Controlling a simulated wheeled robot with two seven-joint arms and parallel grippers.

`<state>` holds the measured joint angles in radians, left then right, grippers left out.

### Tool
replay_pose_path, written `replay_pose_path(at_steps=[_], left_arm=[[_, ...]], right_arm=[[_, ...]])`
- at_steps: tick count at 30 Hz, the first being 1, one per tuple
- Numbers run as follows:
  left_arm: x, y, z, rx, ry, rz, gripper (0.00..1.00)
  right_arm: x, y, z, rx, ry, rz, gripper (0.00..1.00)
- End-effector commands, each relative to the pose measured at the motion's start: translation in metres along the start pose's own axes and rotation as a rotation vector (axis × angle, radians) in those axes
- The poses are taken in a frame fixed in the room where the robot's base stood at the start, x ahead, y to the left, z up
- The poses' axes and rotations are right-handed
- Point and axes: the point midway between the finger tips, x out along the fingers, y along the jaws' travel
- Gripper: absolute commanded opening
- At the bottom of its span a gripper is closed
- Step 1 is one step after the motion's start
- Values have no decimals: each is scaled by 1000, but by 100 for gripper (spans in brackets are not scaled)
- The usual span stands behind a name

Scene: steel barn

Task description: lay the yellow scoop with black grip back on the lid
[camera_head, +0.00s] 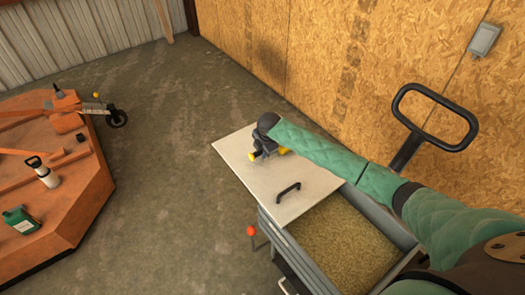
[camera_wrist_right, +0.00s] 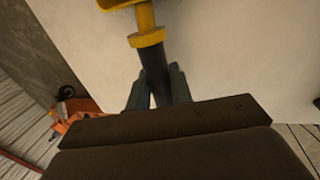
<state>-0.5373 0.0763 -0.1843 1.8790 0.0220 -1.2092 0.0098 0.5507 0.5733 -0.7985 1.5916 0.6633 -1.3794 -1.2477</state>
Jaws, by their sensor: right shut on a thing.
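The lid (camera_head: 259,182) is a pale flat panel with a black handle (camera_head: 288,189), covering the far part of a grain bin. My right gripper (camera_head: 262,153) is over the lid's far part, shut on the scoop's black grip. In the right wrist view the black grip (camera_wrist_right: 154,75) sits between the fingers of my right gripper (camera_wrist_right: 158,90). The scoop's yellow part (camera_wrist_right: 148,38) extends past the fingertips over the pale surface and is cut off by the frame's top. I cannot tell whether the scoop touches the lid. My left gripper is out of view.
The bin (camera_head: 296,249) holds grain (camera_head: 345,243) in its open near part. A large black loop handle (camera_head: 437,88) rises at its right, by the board wall (camera_head: 400,50). An orange machine (camera_head: 60,180) stands at left, with bare concrete floor (camera_head: 165,130) between.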

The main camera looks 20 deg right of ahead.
Motion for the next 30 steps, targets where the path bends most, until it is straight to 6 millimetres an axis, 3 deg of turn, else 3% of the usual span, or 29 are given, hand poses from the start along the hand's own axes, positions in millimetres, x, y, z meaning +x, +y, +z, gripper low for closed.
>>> replay_pose_path(at_steps=[2, 3, 6, 16, 21, 24, 30], left_arm=[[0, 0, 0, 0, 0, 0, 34], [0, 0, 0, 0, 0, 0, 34], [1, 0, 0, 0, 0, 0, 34], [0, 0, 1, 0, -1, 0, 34], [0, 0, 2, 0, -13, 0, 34], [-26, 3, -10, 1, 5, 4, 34], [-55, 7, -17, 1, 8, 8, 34]], right_arm=[[1, 0, 0, 0, 0, 0, 4], [2, 0, 0, 0, 0, 0, 24], [2, 0, 0, 0, 0, 0, 43], [0, 0, 0, 0, 0, 0, 44], [-15, 1, 0, -1, 0, 2, 44], [-32, 0, 1, -1, -1, 3, 44], [-71, 0, 1, -1, -1, 3, 44]])
